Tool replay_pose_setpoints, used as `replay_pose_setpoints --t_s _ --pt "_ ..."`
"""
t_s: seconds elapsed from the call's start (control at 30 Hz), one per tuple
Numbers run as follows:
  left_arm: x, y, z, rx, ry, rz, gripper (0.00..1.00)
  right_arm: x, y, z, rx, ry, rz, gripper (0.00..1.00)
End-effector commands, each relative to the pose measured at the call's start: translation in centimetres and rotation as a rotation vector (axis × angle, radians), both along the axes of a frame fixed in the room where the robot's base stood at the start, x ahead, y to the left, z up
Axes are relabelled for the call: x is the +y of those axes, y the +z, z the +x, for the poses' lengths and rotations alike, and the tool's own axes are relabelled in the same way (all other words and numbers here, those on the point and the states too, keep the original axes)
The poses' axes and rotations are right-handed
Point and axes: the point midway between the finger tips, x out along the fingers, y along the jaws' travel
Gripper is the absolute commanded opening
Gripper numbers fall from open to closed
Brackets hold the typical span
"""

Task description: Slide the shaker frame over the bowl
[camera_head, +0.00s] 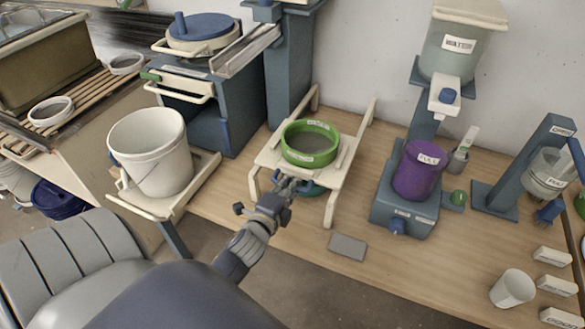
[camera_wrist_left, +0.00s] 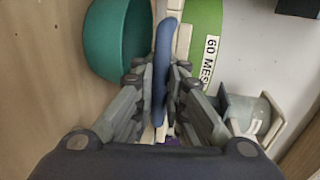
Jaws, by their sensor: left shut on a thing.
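The cream shaker frame (camera_head: 338,178) stands on the wooden table with its rails running to the back. A green sieve (camera_head: 310,143) sits on it; its label, partly readable as "60 MES", shows in the left wrist view (camera_wrist_left: 208,45). The teal bowl (camera_head: 313,190) is low by the frame's front edge, mostly hidden by the frame and my gripper; it also shows in the left wrist view (camera_wrist_left: 103,45), left of the fingers. My left gripper (camera_head: 287,187) is at the frame's front, shut on a blue handle (camera_wrist_left: 162,65). My right gripper is out of view.
A white bucket (camera_head: 150,152) stands on a cream stand to the left. A purple container (camera_head: 419,170) labelled "FULL" sits on a blue-grey machine to the right. A flat grey pad (camera_head: 348,246) lies in front of the frame. A white cup (camera_head: 513,288) is at the right front.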

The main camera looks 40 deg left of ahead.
Motion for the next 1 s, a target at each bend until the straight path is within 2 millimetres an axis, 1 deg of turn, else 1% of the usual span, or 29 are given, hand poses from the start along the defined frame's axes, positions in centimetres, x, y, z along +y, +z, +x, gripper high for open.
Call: replay_pose_setpoints --t_s 0.03,0.47,0.5,0.57,0.6,0.9,1.0 --pt "0.03 0.22 -0.09 -0.004 0.001 0.000 0.00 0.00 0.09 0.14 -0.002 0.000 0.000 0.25" --pt "0.01 0.25 -0.21 -0.005 0.000 0.001 0.00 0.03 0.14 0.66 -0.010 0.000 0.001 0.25" --pt "0.01 0.25 -0.21 -0.005 0.000 0.001 0.13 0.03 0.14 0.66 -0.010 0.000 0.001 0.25" --pt "0.01 0.24 -0.20 -0.005 0.000 0.001 0.26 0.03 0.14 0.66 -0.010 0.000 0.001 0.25" --pt "0.00 0.22 -0.21 -0.005 0.000 0.001 0.30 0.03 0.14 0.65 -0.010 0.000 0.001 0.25" --pt "-0.03 0.12 -0.26 -0.003 0.000 0.001 0.30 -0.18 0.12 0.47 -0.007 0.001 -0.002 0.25" --pt "-0.13 0.13 -0.61 -0.001 0.000 0.000 0.30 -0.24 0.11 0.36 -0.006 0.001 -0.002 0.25"
